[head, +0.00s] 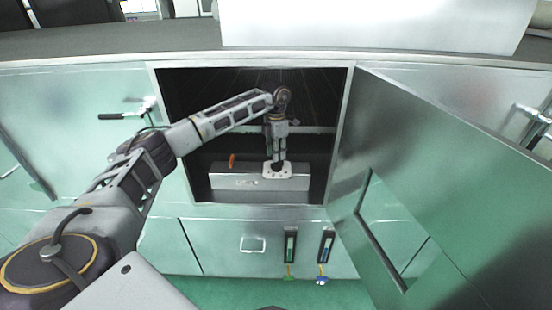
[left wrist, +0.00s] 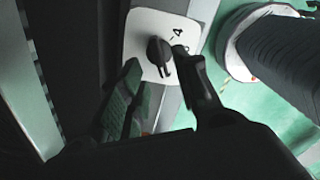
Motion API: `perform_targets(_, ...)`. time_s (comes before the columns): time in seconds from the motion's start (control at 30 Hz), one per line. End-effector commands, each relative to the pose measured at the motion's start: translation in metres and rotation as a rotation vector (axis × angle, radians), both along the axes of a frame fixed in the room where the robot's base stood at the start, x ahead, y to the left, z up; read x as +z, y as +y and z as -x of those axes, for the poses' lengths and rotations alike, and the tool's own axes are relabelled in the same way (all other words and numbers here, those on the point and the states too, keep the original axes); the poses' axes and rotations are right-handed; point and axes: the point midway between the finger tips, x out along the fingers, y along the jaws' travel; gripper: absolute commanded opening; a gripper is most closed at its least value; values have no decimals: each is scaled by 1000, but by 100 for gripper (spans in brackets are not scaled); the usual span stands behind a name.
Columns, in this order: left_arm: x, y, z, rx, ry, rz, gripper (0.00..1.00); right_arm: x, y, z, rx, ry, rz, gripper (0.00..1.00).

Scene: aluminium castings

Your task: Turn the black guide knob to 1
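The black guide knob (left wrist: 158,50) sits on a white plate (left wrist: 143,27) in the left wrist view. A "4" with a short mark is printed beside it; no other number is readable, and I cannot tell where the knob points. In the head view the plate (head: 288,171) lies on a grey metal box inside the open cabinet, with the knob mostly hidden by my gripper. My left gripper (head: 279,160) points down over it. In the left wrist view its fingers (left wrist: 157,62) are apart, either side of the knob; the right fingertip looks very close, contact unclear. My right gripper is not shown.
The cabinet frame (head: 348,120) surrounds my left arm, and its door (head: 450,150) stands open on the right. An orange lever (head: 231,160) stands on the box (head: 225,182), left of the plate. Two small gauges (head: 291,246) hang below the opening.

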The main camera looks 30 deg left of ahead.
Motion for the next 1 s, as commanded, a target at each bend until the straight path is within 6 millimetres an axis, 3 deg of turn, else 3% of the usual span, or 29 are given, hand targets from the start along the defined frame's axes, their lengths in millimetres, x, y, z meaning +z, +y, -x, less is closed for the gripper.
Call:
perform_targets(0.3, 30, 0, 0, 0, 0, 0, 32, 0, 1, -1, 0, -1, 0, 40)
perform_targets(1.0, 32, 0, 0, 0, 0, 0, 32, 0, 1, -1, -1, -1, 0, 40)
